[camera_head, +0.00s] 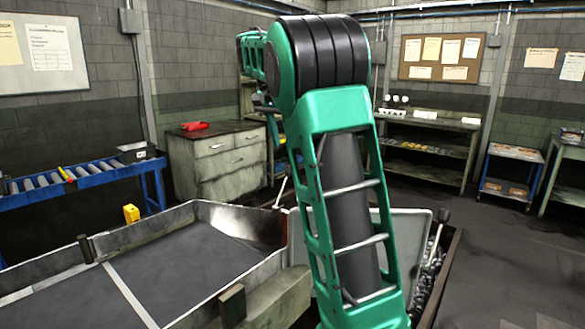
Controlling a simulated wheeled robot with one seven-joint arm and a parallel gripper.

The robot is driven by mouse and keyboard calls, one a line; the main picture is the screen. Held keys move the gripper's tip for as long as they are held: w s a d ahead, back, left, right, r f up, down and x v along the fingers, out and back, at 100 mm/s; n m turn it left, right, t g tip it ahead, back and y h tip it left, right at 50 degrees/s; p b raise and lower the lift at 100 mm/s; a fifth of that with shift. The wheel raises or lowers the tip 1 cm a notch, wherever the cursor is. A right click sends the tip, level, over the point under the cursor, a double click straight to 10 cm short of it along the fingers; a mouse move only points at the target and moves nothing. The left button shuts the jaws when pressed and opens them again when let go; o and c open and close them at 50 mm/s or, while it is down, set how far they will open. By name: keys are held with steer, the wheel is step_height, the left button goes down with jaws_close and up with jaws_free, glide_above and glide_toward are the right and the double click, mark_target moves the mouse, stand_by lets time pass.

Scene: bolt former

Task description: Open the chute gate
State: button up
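The chute is a wide tray with a dark bed (185,265) and worn, pale metal side walls, at the lower left and centre. A pale grey panel (408,235), possibly the gate, stands at its right end, mostly hidden behind my green arm. A thin rod with a dark knob (443,215) rises at the panel's right. Another thin rod (282,190) stands to the left of my arm. My arm rises through the middle and bends away at a dark joint.
A bin of dark bolts (432,290) lies right of the panel. A blue roller conveyor (85,180) and a grey cabinet (218,160) stand behind the chute. Shelving (430,150) and a blue cart (507,178) are at the back right. The right floor is clear.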

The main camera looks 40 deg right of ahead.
steer(key=shift+s+d, duration=0.1)
steer(key=shift+o, duration=1.1)
steer(key=x, duration=1)
steer(key=shift+f, duration=0.4)
